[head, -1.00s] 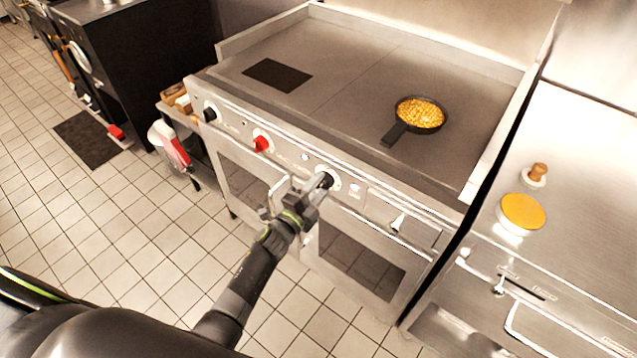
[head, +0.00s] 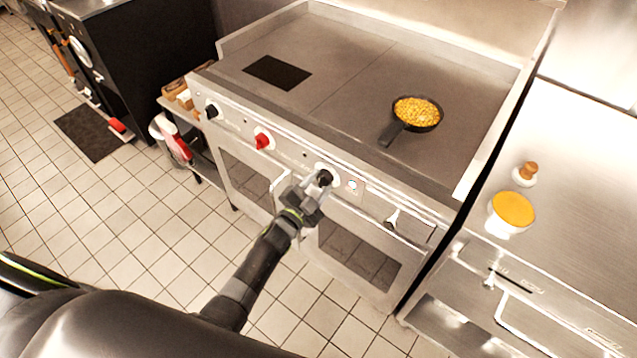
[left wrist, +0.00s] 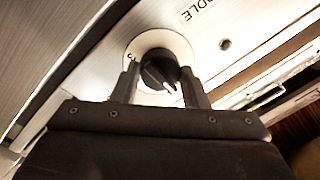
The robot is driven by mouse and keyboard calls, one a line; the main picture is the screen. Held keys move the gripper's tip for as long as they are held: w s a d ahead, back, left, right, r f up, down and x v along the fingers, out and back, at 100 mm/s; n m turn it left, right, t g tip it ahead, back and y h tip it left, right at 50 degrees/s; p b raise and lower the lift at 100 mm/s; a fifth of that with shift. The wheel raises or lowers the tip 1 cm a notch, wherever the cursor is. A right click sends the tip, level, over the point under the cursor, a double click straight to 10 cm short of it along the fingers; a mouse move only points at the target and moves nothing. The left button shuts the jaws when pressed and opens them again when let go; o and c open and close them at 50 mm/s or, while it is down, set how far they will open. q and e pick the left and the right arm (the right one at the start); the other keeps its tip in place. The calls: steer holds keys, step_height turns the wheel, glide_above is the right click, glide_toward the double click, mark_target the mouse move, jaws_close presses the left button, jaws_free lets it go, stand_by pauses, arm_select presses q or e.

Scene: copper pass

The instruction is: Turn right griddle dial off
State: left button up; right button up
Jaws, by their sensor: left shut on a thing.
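The right griddle dial (head: 325,177) is a black knob on a pale round plate, on the steel front panel of the griddle (head: 350,75). My left gripper (head: 316,184) is shut on this dial, its hand covering part of it in the head view. In the left wrist view, the two dark fingers of the gripper (left wrist: 160,85) sit on either side of the black dial (left wrist: 156,68). The dial's white pointer mark points down and slightly right there. Part of the dial's plate is hidden behind the fingers. My right gripper is not in view.
A red dial (head: 263,140) and another black dial (head: 211,111) sit further left on the panel. A black pan of yellow food (head: 417,112) stands on the griddle. Oven doors lie below; a steel counter (head: 575,190) stands at the right. The tiled floor in front is open.

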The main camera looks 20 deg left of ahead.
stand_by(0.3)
arm_select(q)
steer(key=o, duration=1)
steer(key=v, duration=1.7)
steer(key=shift+s+a+f, duration=0.1)
steer(key=shift+s+f, duration=0.1)
steer(key=shift+s, duration=0.05)
